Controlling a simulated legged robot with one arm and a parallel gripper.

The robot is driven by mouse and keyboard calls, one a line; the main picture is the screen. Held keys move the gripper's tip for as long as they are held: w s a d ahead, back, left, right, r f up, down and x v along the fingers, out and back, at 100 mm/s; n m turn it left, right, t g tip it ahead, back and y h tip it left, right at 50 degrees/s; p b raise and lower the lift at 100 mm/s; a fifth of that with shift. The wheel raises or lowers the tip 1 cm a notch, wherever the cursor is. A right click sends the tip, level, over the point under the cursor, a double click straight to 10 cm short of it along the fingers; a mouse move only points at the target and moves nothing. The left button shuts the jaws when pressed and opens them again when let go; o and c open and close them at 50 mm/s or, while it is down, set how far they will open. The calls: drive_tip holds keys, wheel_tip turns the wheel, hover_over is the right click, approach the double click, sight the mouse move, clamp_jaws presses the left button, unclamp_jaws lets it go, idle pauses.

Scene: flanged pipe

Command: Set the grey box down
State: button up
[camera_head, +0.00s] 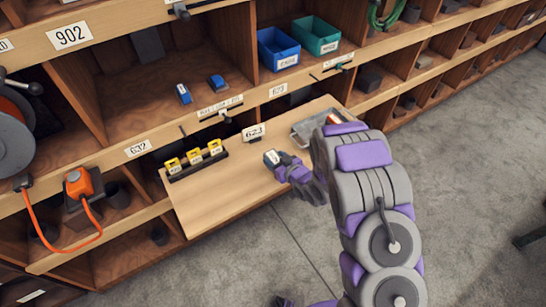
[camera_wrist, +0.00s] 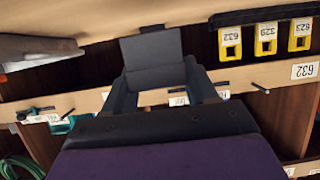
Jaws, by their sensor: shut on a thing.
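The grey box (camera_wrist: 152,47) is dark grey and sits between the two fingers of my gripper (camera_wrist: 160,76) in the wrist view. In the head view a small grey block with a pale face (camera_head: 271,157) shows at the tip of my gripper (camera_head: 280,164), over the pull-out wooden board (camera_head: 225,198). My gripper is shut on it. I cannot tell whether the box touches the board or hangs above it. My fingers hide part of the box.
A black rack with yellow tags (camera_head: 196,160) stands at the board's left, and a grey metal tray (camera_head: 305,130) at its right. Blue (camera_head: 277,50) and green (camera_head: 316,36) bins sit above. The board's front left is clear.

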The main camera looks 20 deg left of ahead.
sight(274, 152)
drive_tip(key=w+a, duration=0.1)
drive_tip(key=w, duration=0.1)
drive_tip(key=w+a, duration=0.1)
drive_tip(key=w, duration=0.1)
drive_tip(key=shift+a+f, duration=0.1)
drive_tip(key=shift+f, duration=0.1)
drive_tip(key=shift+w+a+f, duration=0.1)
drive_tip(key=shift+w+f, duration=0.05)
wheel_tip(274, 152, down, 3)
drive_tip(key=shift+f+b, duration=0.2)
drive_tip(key=shift+b, duration=0.45)
drive_tip(key=shift+r, duration=0.1)
drive_tip(key=o, duration=1.2)
drive_tip(key=p+v, duration=0.1)
drive_tip(key=v, duration=1.1)
drive_tip(key=shift+r, duration=0.1)
